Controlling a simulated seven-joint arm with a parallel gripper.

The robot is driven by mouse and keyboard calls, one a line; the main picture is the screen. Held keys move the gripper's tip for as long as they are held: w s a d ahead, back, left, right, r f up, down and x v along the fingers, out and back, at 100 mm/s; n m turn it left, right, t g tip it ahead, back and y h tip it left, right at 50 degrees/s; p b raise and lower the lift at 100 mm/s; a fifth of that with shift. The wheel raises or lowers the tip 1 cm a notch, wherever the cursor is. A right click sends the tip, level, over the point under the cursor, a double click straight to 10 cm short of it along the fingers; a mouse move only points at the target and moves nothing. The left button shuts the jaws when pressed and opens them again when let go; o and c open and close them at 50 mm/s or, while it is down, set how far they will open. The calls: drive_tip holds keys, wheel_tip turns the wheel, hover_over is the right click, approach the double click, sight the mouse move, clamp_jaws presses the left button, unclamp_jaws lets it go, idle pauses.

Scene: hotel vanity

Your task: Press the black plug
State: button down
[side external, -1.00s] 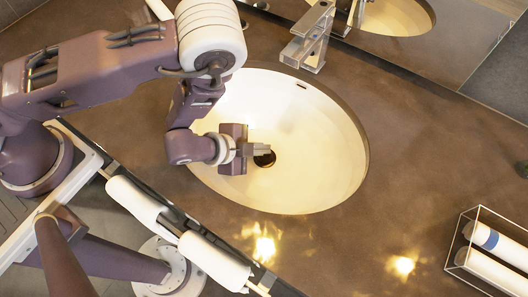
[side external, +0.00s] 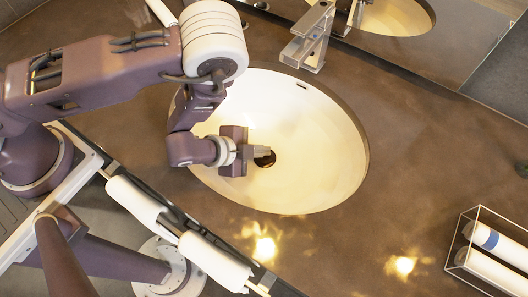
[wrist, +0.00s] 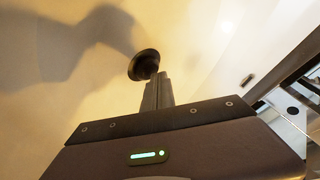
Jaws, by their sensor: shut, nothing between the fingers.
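The black plug (side external: 267,159) sits in the bottom of the white oval sink basin (side external: 318,110). In the wrist view the plug (wrist: 143,64) is a dark round disc just beyond the fingertips. My gripper (side external: 266,151) is shut and empty, reaching into the basin. In the side view its fingertips overlap the upper part of the plug. In the wrist view the shut fingers (wrist: 158,78) end at the plug's lower right edge. I cannot tell whether they touch it. Part of the plug is hidden behind the fingers.
A metal faucet (side external: 307,38) stands at the basin's back edge, and a mirror (side external: 420,45) is behind it. A clear box with rolled white towels (side external: 490,243) is at the lower right. The brown counter (side external: 410,170) right of the basin is clear.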

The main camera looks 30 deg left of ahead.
drive_tip(key=shift+f, duration=0.35)
idle(0.3)
drive_tip(key=shift+r, duration=0.8)
wheel_tip(320, 180, up, 6)
idle(0.3)
